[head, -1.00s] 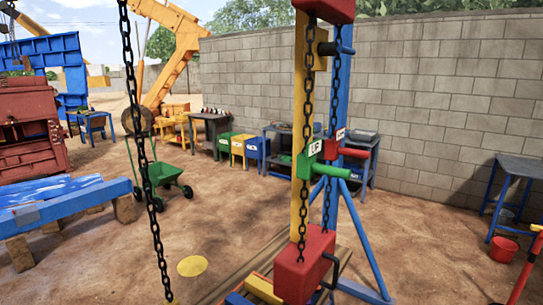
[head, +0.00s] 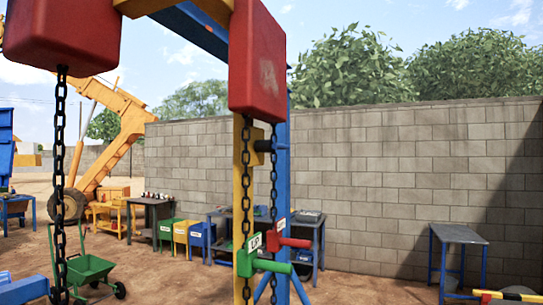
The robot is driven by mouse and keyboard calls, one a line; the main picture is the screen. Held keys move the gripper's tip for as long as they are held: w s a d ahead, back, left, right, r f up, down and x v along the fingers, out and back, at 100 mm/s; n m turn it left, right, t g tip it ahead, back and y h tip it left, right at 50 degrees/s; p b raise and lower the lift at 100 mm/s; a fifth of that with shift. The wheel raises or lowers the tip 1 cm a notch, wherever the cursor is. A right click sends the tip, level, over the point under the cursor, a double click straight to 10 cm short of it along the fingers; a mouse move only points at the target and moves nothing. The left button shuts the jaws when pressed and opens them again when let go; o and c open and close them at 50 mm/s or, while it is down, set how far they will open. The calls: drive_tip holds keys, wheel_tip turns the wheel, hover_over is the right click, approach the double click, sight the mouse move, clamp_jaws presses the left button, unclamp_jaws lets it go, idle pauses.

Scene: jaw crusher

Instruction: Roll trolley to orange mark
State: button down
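A large red block (head: 62,38) hangs at the top left with a black chain (head: 60,150) running down from it. It may be the trolley or its hoist body; its upper part is cut off by the frame. A blue overhead beam (head: 198,32) runs at the top, with a yellow-orange piece (head: 218,8) by it. I cannot tell whether that piece is the orange mark. My gripper is not in view.
A second red block (head: 257,62) sits before the yellow and blue post (head: 284,165), with chains below. Green and red levers (head: 268,264) (head: 290,242) stick out from the post. A green wheelbarrow (head: 90,268), bins and tables stand along the grey wall (head: 400,165).

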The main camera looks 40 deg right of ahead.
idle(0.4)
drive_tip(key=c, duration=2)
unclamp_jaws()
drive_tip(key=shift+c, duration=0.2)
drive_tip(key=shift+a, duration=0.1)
